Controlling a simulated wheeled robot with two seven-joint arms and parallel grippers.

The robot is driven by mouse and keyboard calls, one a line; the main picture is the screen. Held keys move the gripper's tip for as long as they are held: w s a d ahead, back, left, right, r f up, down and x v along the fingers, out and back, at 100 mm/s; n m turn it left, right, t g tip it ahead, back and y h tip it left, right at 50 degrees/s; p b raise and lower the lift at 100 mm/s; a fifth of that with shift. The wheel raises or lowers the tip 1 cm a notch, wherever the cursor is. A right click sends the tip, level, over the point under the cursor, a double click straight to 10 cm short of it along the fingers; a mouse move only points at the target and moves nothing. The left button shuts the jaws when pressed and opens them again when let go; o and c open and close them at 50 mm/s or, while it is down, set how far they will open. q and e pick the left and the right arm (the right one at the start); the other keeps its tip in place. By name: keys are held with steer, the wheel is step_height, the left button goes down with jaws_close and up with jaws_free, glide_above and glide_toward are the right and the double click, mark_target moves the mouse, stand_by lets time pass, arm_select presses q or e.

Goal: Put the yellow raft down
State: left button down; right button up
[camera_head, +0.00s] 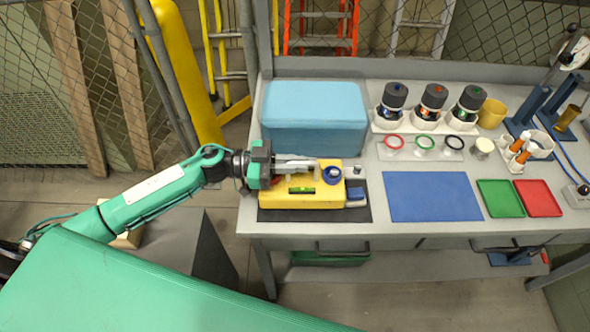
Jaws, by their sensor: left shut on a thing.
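The yellow raft (322,197) is a flat yellow block over the dark mat (362,213) at the left end of the bench. A green level vial, a dark blue ring and a small blue block with a grey knob show on or beside it. My left gripper (312,166) comes in from the left and is shut on the raft at its back edge. The exact grip is partly hidden. I cannot tell whether the raft's underside touches the mat or hangs just above it. My right gripper is out of view.
A light blue box (314,118) stands close behind the raft. A blue mat (432,197) lies bare to the right, then green (500,198) and red (538,198) trays. Several dark-capped thrusters (433,97) stand in white holders at the back.

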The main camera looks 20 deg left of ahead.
mark_target(295, 180)
arm_select(q)
step_height(295, 180, down, 2)
steer(key=shift+f, duration=0.4)
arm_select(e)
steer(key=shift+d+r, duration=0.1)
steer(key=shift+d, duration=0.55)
arm_select(q)
steer(key=shift+f, duration=0.2)
steer(key=c, duration=1.5)
jaws_free()
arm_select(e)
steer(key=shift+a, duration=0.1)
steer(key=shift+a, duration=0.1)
